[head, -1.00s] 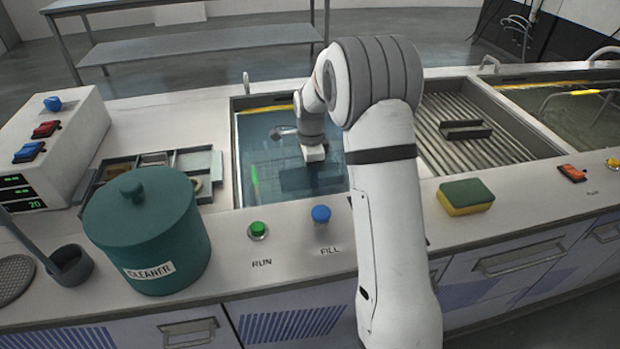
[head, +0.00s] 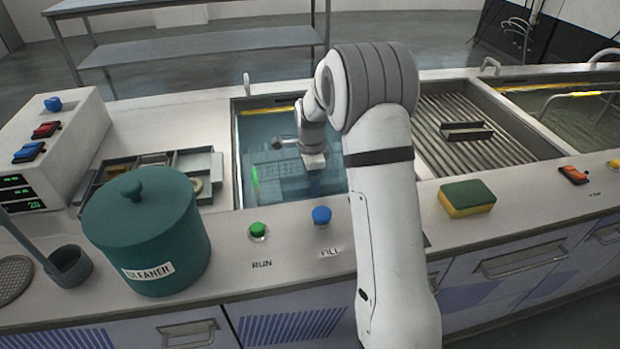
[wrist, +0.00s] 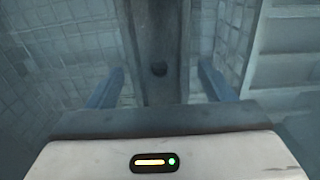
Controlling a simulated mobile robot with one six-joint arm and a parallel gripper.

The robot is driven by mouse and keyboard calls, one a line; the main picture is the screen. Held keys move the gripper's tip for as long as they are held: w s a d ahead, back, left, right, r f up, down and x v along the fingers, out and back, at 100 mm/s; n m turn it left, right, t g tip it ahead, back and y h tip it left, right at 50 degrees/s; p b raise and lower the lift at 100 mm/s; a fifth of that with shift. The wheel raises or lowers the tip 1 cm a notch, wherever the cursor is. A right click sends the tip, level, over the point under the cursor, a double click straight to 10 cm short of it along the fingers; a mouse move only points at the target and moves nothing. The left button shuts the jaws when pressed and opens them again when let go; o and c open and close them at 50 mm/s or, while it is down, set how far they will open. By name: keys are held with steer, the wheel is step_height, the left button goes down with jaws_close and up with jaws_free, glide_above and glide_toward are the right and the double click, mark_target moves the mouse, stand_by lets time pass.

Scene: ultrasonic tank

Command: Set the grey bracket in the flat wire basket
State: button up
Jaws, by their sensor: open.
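My gripper (wrist: 160,76) is open, with its two fingers apart on either side of a grey bar with a dark round hole, which looks like the grey bracket (wrist: 158,35). No finger visibly touches it. Wire mesh that looks like the flat wire basket (wrist: 70,60) shows beside the bracket in the wrist view. In the head view, my wrist reaches down into the water of the tank (head: 240,188), and my fingers are hidden there. Mesh of the basket (head: 270,172) shows faintly under the water. The bracket's lower end is hidden behind my gripper.
A dark angled piece (head: 467,131) lies on the slatted rack (head: 495,153) right of the tank. A teal cleaner canister (head: 147,235) stands front left, before a divided tray (head: 205,162). A sponge (head: 466,197) and the green and blue buttons (head: 321,215) sit near the front edge.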

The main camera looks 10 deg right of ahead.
step_height(320, 180, up, 12)
steer(key=p, duration=0.2)
steer(key=shift+r, duration=0.15)
steer(key=s+r+n+t+p, duration=0.1)
steer(key=s+r+n+p, duration=0.3)
steer(key=s, duration=0.6)
steer(key=s+r+n+p, duration=0.5)
steer(key=s+r+n, duration=0.2)
steer(key=s, duration=0.4)
steer(key=s+r+n+t+p, duration=0.1)
steer(key=s+r+n+p, duration=0.3)
steer(key=s, duration=0.6)
step_height(320, 180, up, 2)
steer(key=n, duration=0.3)
steer(key=shift+s+a+r+t, duration=0.15)
steer(key=shift+s+r+t, duration=0.1)
steer(key=shift+s+t, duration=0.1)
